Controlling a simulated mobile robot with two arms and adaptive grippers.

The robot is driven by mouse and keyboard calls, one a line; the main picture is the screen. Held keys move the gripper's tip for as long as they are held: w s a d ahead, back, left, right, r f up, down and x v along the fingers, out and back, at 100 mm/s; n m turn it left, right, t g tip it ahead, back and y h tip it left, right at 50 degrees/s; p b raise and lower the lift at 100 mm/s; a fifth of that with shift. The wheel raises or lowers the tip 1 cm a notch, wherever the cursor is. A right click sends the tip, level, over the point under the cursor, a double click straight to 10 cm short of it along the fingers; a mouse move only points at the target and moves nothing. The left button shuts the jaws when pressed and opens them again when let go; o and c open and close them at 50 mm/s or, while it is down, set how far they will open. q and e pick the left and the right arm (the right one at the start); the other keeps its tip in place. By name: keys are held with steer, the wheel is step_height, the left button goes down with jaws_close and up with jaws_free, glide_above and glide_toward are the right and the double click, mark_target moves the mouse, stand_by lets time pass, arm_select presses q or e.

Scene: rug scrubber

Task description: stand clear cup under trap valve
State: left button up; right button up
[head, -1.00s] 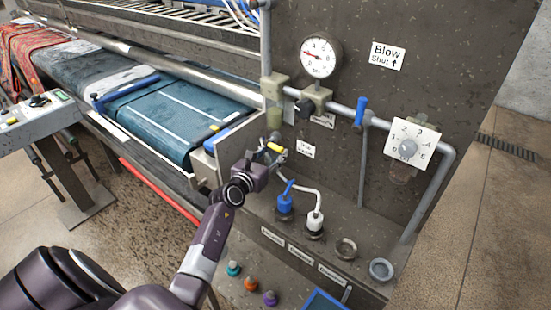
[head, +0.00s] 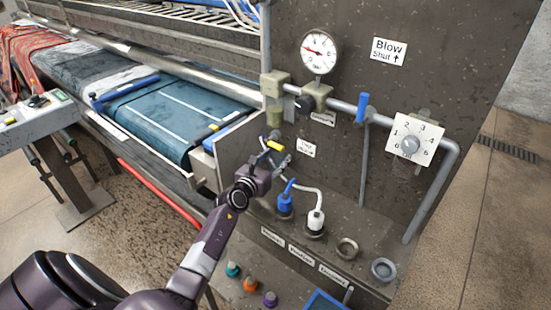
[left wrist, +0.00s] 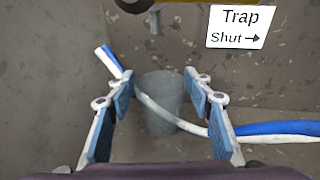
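The clear cup (left wrist: 168,88) stands upright, greyish and see-through, in the left wrist view, below the trap valve's short spout (left wrist: 155,22). My left gripper (left wrist: 160,80) is open, with a blue-padded finger on each side of the cup and a gap at both sides. In the head view my left gripper (head: 279,163) is just below the yellow trap valve handle (head: 275,146), and I cannot make out the cup there. My right gripper is not in view.
A "Trap Shut" label (left wrist: 241,27) is beside the valve. Blue (head: 285,203) and white (head: 316,222) hose fittings sit on the ledge, right of my gripper. Two empty ring holders (head: 347,248) are farther right. A side plate (head: 236,150) stands at left.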

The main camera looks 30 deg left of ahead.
arm_select(q)
steer(key=shift+o, duration=0.7)
steer(key=shift+r, duration=0.3)
steer(key=p+v, duration=0.1)
steer(key=v, duration=1.1)
steer(key=shift+f+p, duration=0.2)
steer(key=shift+p, duration=0.15)
